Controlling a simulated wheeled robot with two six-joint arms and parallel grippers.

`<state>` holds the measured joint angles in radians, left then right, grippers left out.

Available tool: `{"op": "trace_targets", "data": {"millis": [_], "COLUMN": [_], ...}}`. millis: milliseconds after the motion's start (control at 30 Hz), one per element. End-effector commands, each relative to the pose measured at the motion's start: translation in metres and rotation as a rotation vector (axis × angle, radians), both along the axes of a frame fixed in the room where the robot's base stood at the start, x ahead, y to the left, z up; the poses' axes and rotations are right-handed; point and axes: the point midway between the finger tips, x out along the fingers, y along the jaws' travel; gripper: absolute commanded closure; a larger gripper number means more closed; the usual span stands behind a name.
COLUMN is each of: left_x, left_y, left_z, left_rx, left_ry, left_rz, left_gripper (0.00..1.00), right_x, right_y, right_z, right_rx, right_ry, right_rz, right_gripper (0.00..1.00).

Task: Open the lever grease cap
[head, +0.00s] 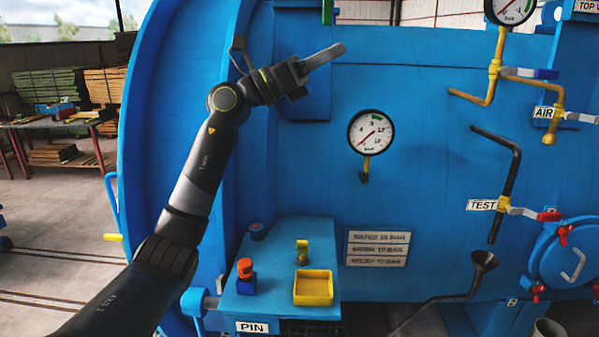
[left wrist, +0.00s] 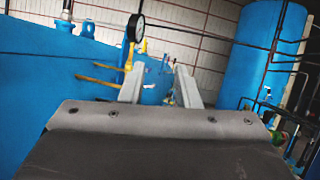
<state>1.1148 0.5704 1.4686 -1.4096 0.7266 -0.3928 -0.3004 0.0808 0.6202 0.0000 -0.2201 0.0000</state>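My left gripper (head: 338,50) is raised in front of the blue autoclave shell (head: 440,90), above and left of the round pressure gauge (head: 371,132). In the left wrist view its two fingers (left wrist: 160,82) stand apart with nothing between them, so it is open and empty. No part is clearly marked as the grease cap. Below, a blue shelf (head: 275,292) with a PIN label carries a small dark-blue round cap (head: 258,231), a yellow fitting (head: 302,252) and a red-topped blue piece (head: 246,268). The gripper is well above these and touches none. My right gripper is out of view.
A yellow tray (head: 313,288) sits at the shelf's front right. Yellow and black pipes with valve levers (head: 495,85) and a dark funnel (head: 484,260) stick out on the right. A table (head: 60,120) stands far left. Space before the gauge is free.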

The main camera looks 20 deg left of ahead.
Motion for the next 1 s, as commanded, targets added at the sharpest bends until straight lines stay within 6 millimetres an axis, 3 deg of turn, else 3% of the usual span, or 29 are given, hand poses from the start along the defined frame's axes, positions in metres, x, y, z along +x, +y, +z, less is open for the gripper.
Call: {"op": "trace_targets", "data": {"millis": [133, 267, 500, 600, 733, 1000], "left_x": [-0.022, -0.036, -0.064, -0.077, -0.091, -0.095], "left_y": [-0.018, -0.015, 0.028, 0.053, 0.076, 0.088], "left_z": [-0.065, -0.125, -0.223, -0.250, -0.270, -0.284], "left_rx": [0.381, 0.710, 1.276, 1.459, 1.613, 1.691], "left_ry": [-0.053, -0.070, -0.022, 0.024, 0.081, 0.122], "left_rz": [0.039, 0.080, 0.161, 0.190, 0.214, 0.223], "left_gripper": [0.71, 0.71, 0.71, 0.71, 0.71, 0.71], "right_x": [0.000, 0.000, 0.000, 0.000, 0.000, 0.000], "right_y": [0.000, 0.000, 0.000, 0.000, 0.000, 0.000], "right_z": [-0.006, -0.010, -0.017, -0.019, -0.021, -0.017], "right_rx": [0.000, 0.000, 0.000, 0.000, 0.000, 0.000], "right_ry": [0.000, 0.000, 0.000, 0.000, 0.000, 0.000], "right_rz": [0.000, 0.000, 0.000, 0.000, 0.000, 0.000], "right_gripper": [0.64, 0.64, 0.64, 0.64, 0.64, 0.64]}}
